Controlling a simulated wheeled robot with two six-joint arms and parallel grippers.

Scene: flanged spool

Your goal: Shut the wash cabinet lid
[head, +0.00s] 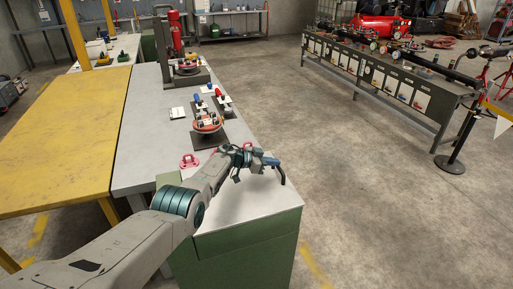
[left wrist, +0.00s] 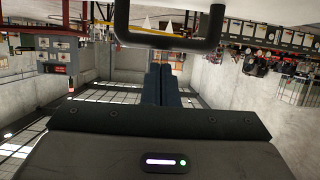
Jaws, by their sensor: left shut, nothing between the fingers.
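The wash cabinet (head: 245,250) is a green box at the near end of the grey bench. Its pale top (head: 255,215), seemingly the lid, looks level; I cannot tell whether it is fully down, as my arm covers part of it. A dark bent handle (head: 282,177) shows at the right of this top. In the left wrist view the handle (left wrist: 165,41) is a dark U-shaped bar just beyond my fingers. My left gripper (head: 269,161) is shut and empty beside the handle; contact is unclear. Its dark blue fingers also show in the left wrist view (left wrist: 165,83). My right gripper is out of view.
Pink-red parts (head: 189,160) and a round red fixture (head: 207,122) lie on the bench (head: 145,140) behind the cabinet. A yellow table (head: 70,145) stands at left. The floor (head: 370,215) right of the cabinet is open up to a barrier post (head: 455,150).

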